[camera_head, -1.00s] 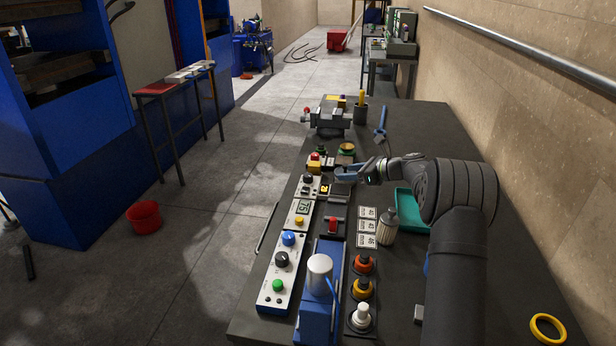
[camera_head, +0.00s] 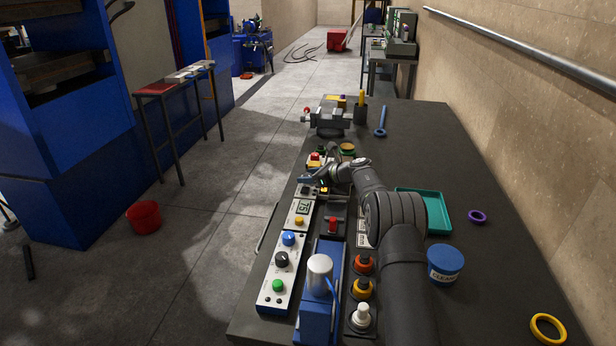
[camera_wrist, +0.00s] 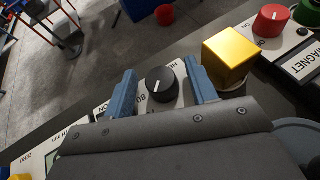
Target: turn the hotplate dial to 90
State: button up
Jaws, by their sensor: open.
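The black hotplate dial (camera_wrist: 162,84) has a short white pointer line. It sits on a pale panel with partly hidden lettering, including what looks like "80". My gripper (camera_wrist: 162,70) is open, with one blue finger on each side of the dial and a visible gap to each. I cannot tell how deep the fingers reach around it. In the head view, my gripper (camera_head: 307,181) is over the far end of the row of white control panels and largely hides the dial there.
A yellow block (camera_wrist: 229,54) stands close beside the right finger in the wrist view, with a red knob (camera_wrist: 270,20) beyond it. In the head view, a panel with a "75" display (camera_head: 303,207) is just nearer. A teal tray (camera_head: 440,212) lies right.

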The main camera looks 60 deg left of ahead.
jog(key=shift+s+a+f, duration=0.1)
jog(key=shift+a, duration=0.2)
jog(key=c, duration=1)
jog(key=shift+o, duration=0.2)
jog(key=m+t+y, duration=0.1)
jog(key=m+t, duration=0.2)
jog(key=shift+s+t, duration=0.15)
jog(key=shift+t, duration=0.25)
jog(key=shift+m+t, duration=2)
jog(key=shift+t, duration=0.4)
